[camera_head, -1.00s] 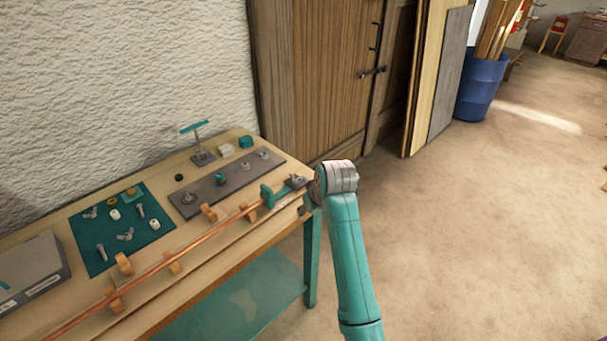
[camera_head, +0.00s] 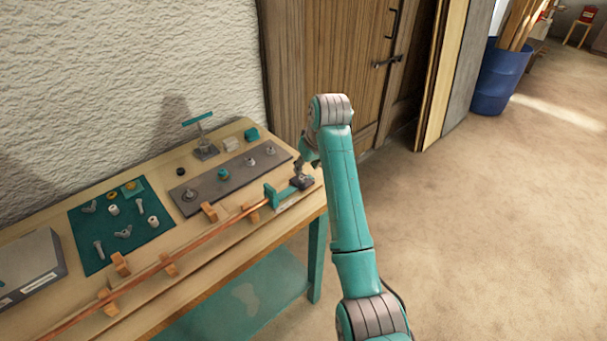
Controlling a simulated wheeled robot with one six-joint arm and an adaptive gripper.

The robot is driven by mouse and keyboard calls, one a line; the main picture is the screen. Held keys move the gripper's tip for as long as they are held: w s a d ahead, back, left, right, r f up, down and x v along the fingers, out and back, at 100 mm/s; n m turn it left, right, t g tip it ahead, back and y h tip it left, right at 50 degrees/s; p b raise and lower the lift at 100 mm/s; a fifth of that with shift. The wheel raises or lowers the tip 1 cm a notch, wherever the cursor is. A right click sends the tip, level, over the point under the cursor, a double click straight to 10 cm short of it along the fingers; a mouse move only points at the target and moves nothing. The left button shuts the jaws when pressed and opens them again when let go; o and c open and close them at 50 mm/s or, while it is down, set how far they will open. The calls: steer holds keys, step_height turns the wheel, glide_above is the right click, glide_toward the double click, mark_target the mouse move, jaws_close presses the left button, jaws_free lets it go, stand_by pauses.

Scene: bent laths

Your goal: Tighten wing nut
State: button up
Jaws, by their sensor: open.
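My gripper (camera_head: 301,168) is open and small in view, at the right end of the workbench, pointing down just above a dark clamp-like fitting (camera_head: 302,182). Whether it touches the fitting cannot be told. A grey plate (camera_head: 208,186) on the bench carries several studs with fittings, one with a teal top (camera_head: 223,174). Which of these are wing nuts is too small to tell. Two loose wing-shaped nuts (camera_head: 89,208) (camera_head: 124,232) lie on the teal mat (camera_head: 80,237) to the left.
A copper-coloured lath (camera_head: 215,231) runs along the bench front through wooden blocks (camera_head: 120,263) to a teal clamp (camera_head: 271,195). A teal T-handled stand (camera_head: 205,150) is at the back. A grey box (camera_head: 30,265) sits at the left. The floor on the right is clear.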

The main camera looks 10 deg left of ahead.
mark_target(302, 178)
steer(key=x, duration=0.5)
steer(key=shift+w+a+f, duration=0.1)
steer(key=shift+f, duration=0.25)
jaws_close()
